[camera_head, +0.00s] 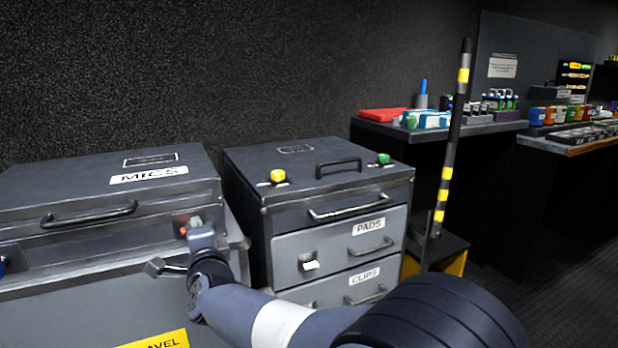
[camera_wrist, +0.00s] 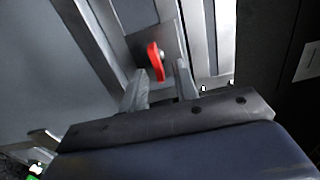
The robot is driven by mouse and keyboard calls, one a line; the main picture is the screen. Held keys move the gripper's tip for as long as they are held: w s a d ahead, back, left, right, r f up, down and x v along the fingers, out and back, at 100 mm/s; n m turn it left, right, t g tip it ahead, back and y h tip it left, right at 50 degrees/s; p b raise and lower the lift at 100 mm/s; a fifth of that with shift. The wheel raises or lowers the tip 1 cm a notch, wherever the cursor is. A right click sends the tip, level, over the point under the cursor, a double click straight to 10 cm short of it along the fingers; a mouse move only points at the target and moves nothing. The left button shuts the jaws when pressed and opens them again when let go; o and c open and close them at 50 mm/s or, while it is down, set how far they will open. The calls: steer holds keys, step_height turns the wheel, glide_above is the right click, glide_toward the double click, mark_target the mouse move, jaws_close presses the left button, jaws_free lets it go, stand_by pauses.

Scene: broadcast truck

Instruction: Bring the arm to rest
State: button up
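My arm reaches in from the lower right of the head view to the front of the case labelled MICS (camera_head: 100,190). My gripper (camera_wrist: 162,80) has its two fingers apart in the wrist view, with nothing seen held between them. A small red latch or key (camera_wrist: 155,60) on a metal plate is just beyond the fingertips; I cannot tell whether a finger touches it. A bit of the red part also shows in the head view (camera_head: 183,231), beside my wrist, which hides much of that corner.
A drawer cabinet labelled PADS and CLIPS (camera_head: 340,235) stands close to the right, with green and yellow knobs on top. A black and yellow striped pole (camera_head: 447,180) rises beyond it. Shelves with small coloured items (camera_head: 440,120) stand at the back right.

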stand_by(0.3)
steer(key=p+v, duration=0.2)
steer(key=v, duration=0.9)
steer(key=w+a+r+n+p, duration=0.1)
steer(key=w+a+n+p, duration=0.4)
steer(key=w+n+p, duration=0.4)
steer(key=p, duration=0.3)
steer(key=shift+w, duration=0.4)
steer(key=shift+f+n, duration=0.1)
steer(key=shift+n, duration=0.4)
